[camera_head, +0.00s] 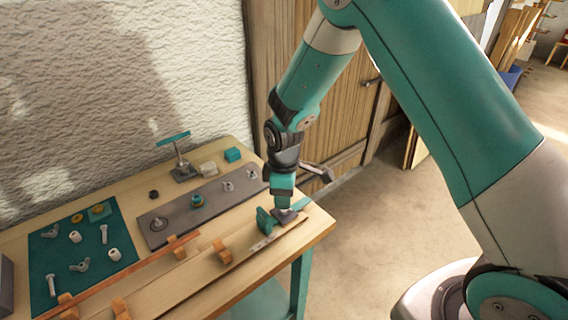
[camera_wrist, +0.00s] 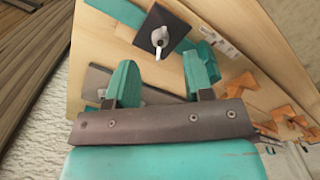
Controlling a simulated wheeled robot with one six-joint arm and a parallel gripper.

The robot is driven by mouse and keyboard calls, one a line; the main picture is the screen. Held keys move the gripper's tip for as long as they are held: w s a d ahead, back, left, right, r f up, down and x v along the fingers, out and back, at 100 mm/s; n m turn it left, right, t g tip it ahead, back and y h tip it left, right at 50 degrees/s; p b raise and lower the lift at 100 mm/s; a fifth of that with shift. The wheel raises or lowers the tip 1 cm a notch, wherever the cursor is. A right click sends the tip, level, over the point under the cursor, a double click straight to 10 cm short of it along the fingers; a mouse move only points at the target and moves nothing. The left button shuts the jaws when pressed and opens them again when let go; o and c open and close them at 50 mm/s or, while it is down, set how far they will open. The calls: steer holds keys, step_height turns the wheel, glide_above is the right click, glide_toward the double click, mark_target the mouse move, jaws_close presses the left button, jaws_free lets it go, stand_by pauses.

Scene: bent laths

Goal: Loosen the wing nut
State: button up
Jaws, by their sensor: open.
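A pale metal wing nut (camera_wrist: 158,38) sits on a dark square plate (camera_wrist: 171,23) in the wrist view. The plate also shows in the head view (camera_head: 286,216), at the bench's right end. My gripper (camera_wrist: 160,84) is open, with its two teal fingers apart and nothing between them. In the wrist view the wing nut lies beyond the fingertips, roughly in line with the gap. In the head view my gripper (camera_head: 284,203) is just above the plate and mostly hides the nut. I cannot tell whether the fingers touch anything.
A teal block (camera_head: 265,221) stands close left of my gripper. Orange blocks (camera_head: 222,250) and laths (camera_head: 135,271) lie along the front. A grey board (camera_head: 210,197) with fittings and a teal mat (camera_head: 85,250) with loose hardware lie left. A small stand (camera_head: 180,160) is behind.

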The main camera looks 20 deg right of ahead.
step_height(320, 180, up, 13)
steer(key=b, duration=0.1)
steer(key=shift+b, duration=0.35)
